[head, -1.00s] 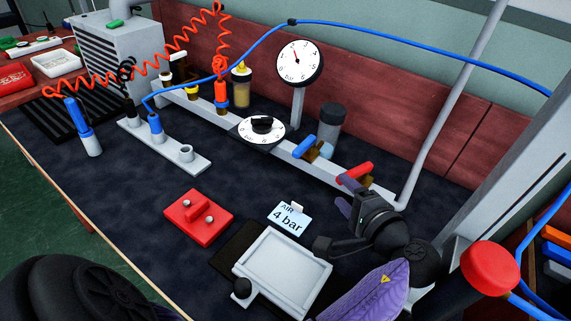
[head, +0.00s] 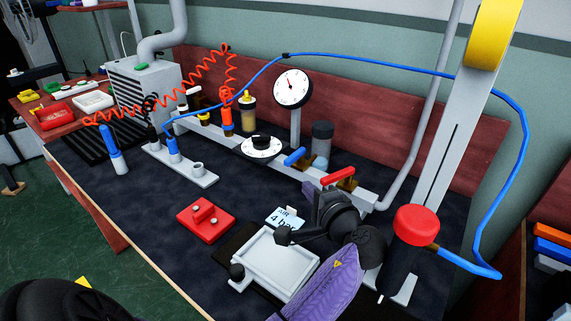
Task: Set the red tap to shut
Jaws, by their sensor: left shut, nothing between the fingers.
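The red tap (head: 338,175) is at the right end of the pale rail (head: 366,196). Its red lever lies at a slant across the rail, over a brass body. My left gripper (head: 309,188) is shut and empty. Its purple fingertips are just left of and below the lever's left end, close to it. I cannot tell whether they touch. The black gripper body hides the rail's front edge below the tap. My right gripper is not in view.
A blue-handled tap (head: 296,156) is left of the red one on the rail. A dial gauge (head: 292,88) stands behind. A white tray (head: 275,262), a sign (head: 284,217) and a red box (head: 205,219) lie in front.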

